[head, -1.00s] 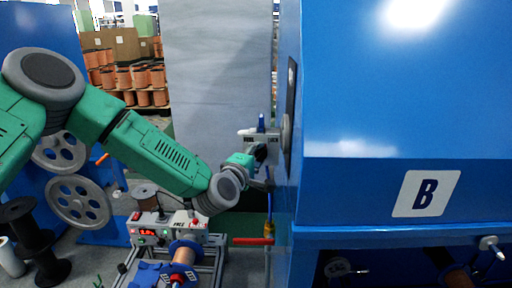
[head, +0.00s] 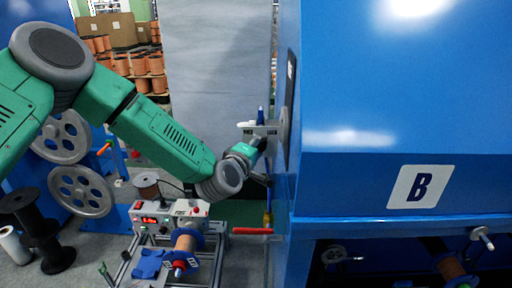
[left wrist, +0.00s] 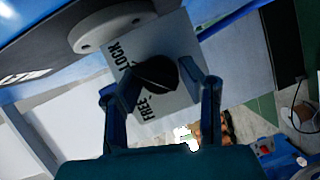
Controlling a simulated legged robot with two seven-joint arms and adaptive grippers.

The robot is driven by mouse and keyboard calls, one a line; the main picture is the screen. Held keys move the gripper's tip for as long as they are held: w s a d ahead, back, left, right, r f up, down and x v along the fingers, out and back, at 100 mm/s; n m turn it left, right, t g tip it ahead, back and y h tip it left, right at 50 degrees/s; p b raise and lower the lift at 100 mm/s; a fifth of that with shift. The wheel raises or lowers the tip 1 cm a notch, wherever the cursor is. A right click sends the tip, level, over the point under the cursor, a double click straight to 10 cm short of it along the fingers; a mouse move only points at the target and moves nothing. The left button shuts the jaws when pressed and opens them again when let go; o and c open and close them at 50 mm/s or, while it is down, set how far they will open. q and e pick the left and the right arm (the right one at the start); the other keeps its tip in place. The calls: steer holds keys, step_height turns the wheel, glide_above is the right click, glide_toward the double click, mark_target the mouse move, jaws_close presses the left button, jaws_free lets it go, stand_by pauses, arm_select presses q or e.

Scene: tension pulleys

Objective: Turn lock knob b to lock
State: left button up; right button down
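Lock knob b is a black knob (left wrist: 156,74) on a pale plate (left wrist: 150,108) marked FREE and LOCK, in the left wrist view. In the head view the plate (head: 247,130) sticks out from the left side of the blue machine (head: 400,110), which bears a B sign (head: 420,187). My left gripper (left wrist: 158,78) has one dark finger on each side of the knob, and the pads appear to touch it. In the head view my left gripper (head: 260,146) is at the plate, and the knob is mostly hidden. The knob's exact pointing is unclear. My right gripper is out of view.
A grey panel (head: 215,80) stands behind my left arm. A bench with a control box (head: 170,222) and a copper spool (head: 187,242) is below the arm. A red handle (head: 252,231) is below the plate. Grey pulleys (head: 80,190) and a black reel (head: 38,225) are at left.

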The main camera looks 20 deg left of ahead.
arm_select(q)
steer(key=shift+o, duration=1.1)
steer(key=shift+d+f, duration=0.2)
steer(key=shift+d, duration=0.1)
steer(key=shift+r, duration=0.15)
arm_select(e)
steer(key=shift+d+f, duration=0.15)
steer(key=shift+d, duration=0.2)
arm_select(q)
steer(key=shift+s, duration=0.15)
steer(key=s+a+r, duration=0.1)
steer(key=s, duration=1)
steer(key=shift+s+r, duration=0.2)
steer(key=shift+r, duration=0.05)
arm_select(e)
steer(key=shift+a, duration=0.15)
arm_select(q)
steer(key=shift+a, duration=0.15)
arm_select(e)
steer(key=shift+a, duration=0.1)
